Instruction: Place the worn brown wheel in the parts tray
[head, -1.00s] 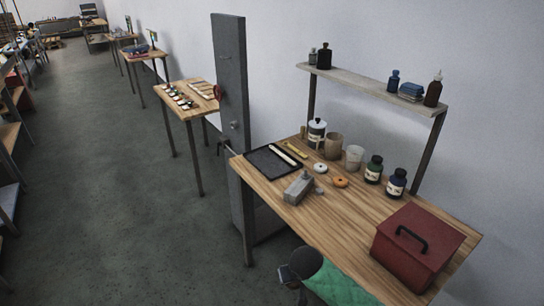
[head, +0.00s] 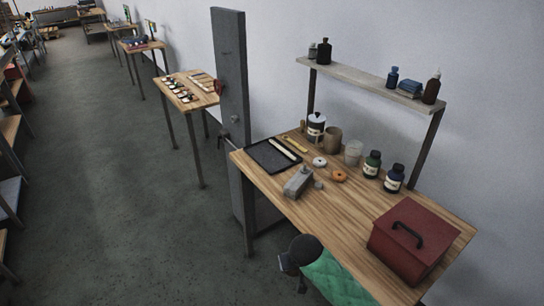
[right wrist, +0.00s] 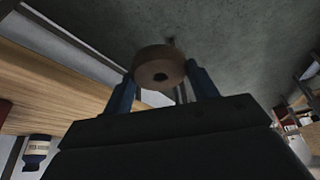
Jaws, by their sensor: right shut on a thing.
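The brown wheel (right wrist: 160,68), a thick disc with a dark centre hole, shows in the right wrist view. My right gripper (right wrist: 164,84) is shut on it, with a blue finger at each side, and it is clear of the table. A flat black tray (head: 262,159), which looks like the parts tray, lies at the far left end of the wooden table (head: 340,225). A pale stick (head: 282,149) lies in it.
Jars and cups line the back. A red box (head: 385,250) takes the near right. A grey post (head: 232,90) stands beyond the tray; floor to the left is open.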

